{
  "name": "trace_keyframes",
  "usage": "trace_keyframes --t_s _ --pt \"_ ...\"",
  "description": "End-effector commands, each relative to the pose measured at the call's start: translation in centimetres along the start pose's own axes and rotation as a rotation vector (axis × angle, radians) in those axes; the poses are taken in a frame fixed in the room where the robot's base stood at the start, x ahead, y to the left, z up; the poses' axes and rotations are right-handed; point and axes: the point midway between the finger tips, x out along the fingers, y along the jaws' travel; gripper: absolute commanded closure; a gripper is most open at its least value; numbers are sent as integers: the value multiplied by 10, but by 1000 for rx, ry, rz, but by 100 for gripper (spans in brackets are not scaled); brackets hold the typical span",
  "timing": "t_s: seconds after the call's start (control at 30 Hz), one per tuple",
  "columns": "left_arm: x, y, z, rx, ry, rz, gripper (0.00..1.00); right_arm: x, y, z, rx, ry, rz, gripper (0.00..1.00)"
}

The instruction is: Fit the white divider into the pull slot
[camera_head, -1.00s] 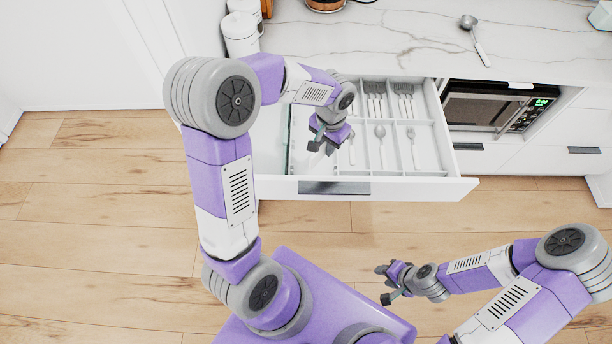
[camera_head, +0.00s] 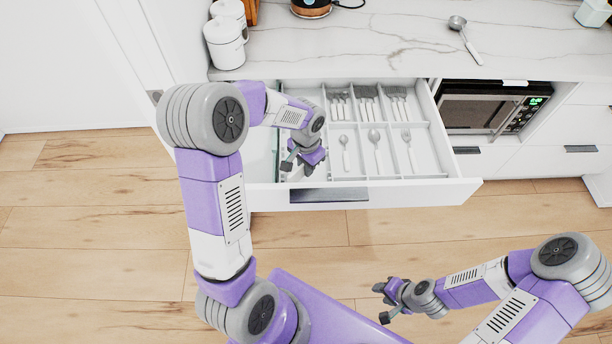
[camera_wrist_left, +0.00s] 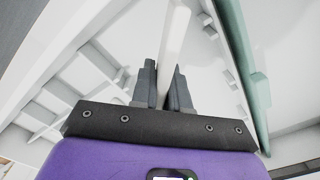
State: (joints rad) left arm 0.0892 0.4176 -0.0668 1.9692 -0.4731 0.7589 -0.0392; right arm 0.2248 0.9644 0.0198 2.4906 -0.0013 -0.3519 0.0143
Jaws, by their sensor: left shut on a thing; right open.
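My left gripper (camera_head: 298,168) is low over the front left part of the open drawer (camera_head: 420,187). In the left wrist view its fingers (camera_wrist_left: 164,88) are shut on the white divider (camera_wrist_left: 177,38), a thin pale strip that stands up between them and runs away from the gripper. In the head view the divider cannot be made out clearly against the white drawer and behind the gripper. I cannot single out the pull slot. My right gripper (camera_head: 381,303) is open and empty, over the floor in front of the drawer.
The drawer's compartments hold several forks (camera_head: 367,103) and spoons (camera_head: 375,138). A green-edged glass panel (camera_wrist_left: 237,60) stands close right of the divider in the wrist view. A microwave (camera_head: 480,112) is at right.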

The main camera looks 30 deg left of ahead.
Motion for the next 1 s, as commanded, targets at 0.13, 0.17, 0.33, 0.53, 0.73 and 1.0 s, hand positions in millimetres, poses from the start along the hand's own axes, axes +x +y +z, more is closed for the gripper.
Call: trace_keyframes --t_s 0.13,0.17,0.33,0.53,0.73,1.0 --pt "18 0 1 -1 -4 1 100 6 2 0 0 0 0 60" --pt "24 0 1 -2 -4 1 100 8 3 0 0 0 0 60" --pt "45 0 1 -2 -2 0 100 14 5 -1 0 0 0 60" --pt "43 0 0 -1 0 0 100 12 5 0 0 0 0 60" --pt "48 0 0 -1 0 0 82 15 6 -1 0 0 0 60" --pt "47 0 0 -1 0 0 60 15 6 -1 0 0 0 60"
